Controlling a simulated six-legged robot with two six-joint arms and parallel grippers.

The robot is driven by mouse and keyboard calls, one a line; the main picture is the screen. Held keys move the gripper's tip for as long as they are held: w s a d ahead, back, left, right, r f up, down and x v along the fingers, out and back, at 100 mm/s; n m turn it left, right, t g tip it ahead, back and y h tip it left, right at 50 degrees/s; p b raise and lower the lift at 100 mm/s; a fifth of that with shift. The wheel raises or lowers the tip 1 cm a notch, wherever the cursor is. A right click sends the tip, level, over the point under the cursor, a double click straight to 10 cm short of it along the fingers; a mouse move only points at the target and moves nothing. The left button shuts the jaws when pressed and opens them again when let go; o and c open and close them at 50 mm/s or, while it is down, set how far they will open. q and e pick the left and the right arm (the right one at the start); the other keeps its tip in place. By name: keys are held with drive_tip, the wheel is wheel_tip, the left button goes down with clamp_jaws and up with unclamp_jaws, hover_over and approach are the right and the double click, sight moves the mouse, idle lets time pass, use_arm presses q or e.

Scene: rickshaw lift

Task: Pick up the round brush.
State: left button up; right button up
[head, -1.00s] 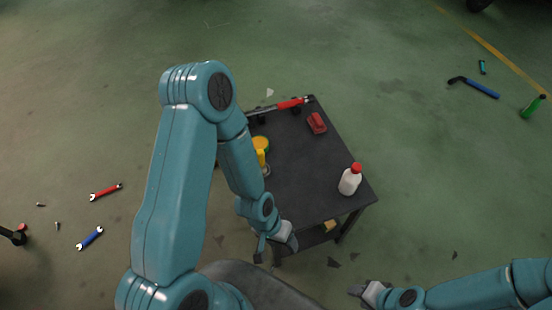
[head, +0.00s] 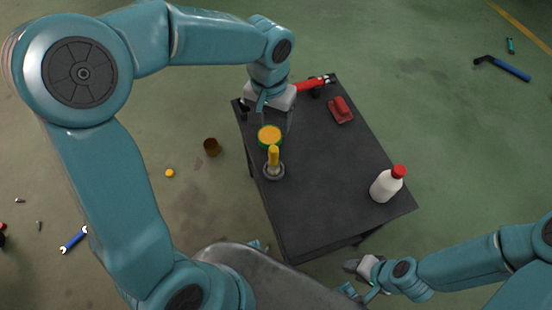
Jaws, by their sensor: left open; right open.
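The round brush (head: 273,168) stands on the left part of the dark table, with an upright yellow handle on a round grey base. It is uncovered and apart from both grippers. My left gripper (head: 275,114) is open and empty over the table's back left, beyond the brush, its fingers pointing down. My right gripper (head: 352,278) is open and empty beyond the table's front edge, at the lower right.
The dark table (head: 325,170) also bears a yellow-green round item (head: 270,135) just behind the brush, a red-handled tool (head: 311,85), a red block-shaped item (head: 341,111) and a white bottle with a red cap (head: 385,185). The table's middle is clear.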

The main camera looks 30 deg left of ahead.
sight(272, 149)
use_arm(q)
drive_tip(key=f, duration=0.3)
drive_tip(key=f+b, duration=0.1)
drive_tip(key=f, duration=0.2)
drive_tip(key=f+b, duration=0.1)
drive_tip(key=f, duration=0.2)
drive_tip(key=shift+s+d, duration=0.3)
drive_tip(key=shift+s, duration=0.1)
drive_tip(key=shift+s+f, duration=0.2)
drive_tip(key=shift+f, duration=0.25)
wheel_tip(272, 149, down, 5)
drive_tip(key=shift+w+d+r+b, duration=0.1)
drive_tip(key=shift+w+r+b, duration=0.1)
drive_tip(key=shift+b, duration=0.5)
drive_tip(key=shift+c, duration=0.2)
clamp_jaws()
